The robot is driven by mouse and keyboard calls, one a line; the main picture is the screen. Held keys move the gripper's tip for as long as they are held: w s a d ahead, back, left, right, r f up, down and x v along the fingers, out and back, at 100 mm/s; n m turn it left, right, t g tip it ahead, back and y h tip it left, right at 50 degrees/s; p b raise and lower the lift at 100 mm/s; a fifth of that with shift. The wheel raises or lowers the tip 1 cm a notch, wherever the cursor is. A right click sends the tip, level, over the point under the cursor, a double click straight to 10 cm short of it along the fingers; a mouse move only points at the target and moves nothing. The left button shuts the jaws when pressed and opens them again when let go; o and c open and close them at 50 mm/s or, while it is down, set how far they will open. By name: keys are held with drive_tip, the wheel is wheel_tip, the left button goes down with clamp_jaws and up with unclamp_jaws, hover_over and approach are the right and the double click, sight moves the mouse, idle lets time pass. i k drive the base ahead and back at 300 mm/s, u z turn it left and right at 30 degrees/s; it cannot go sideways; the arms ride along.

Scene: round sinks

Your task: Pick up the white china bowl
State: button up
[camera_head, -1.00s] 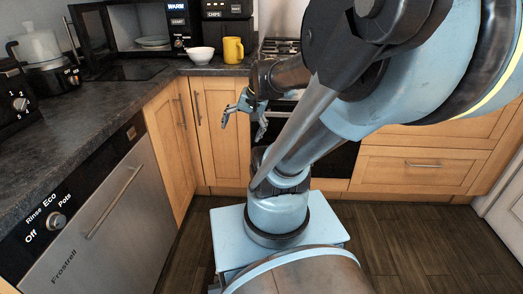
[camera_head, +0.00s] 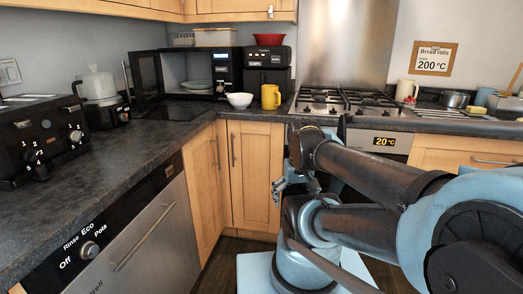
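The white china bowl (camera_head: 240,101) stands upright on the dark worktop near its front edge at the back corner. It is just left of a yellow mug (camera_head: 270,97) and in front of the microwave. My gripper (camera_head: 296,187) is below worktop height, in front of the wooden cupboard doors, lower and to the right of the bowl. Its fingers are spread apart with nothing between them. Nothing hides the bowl.
The open microwave (camera_head: 222,72) holds plates, and its door (camera_head: 147,80) sticks out to the left. The gas hob (camera_head: 350,101) is to the right. The left worktop (camera_head: 120,150) is mostly clear.

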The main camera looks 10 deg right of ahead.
sight(239, 100)
drive_tip(key=k, duration=1.3)
drive_tip(key=u, duration=0.55)
drive_tip(key=i, duration=1.8)
drive_tip(key=z, duration=0.55)
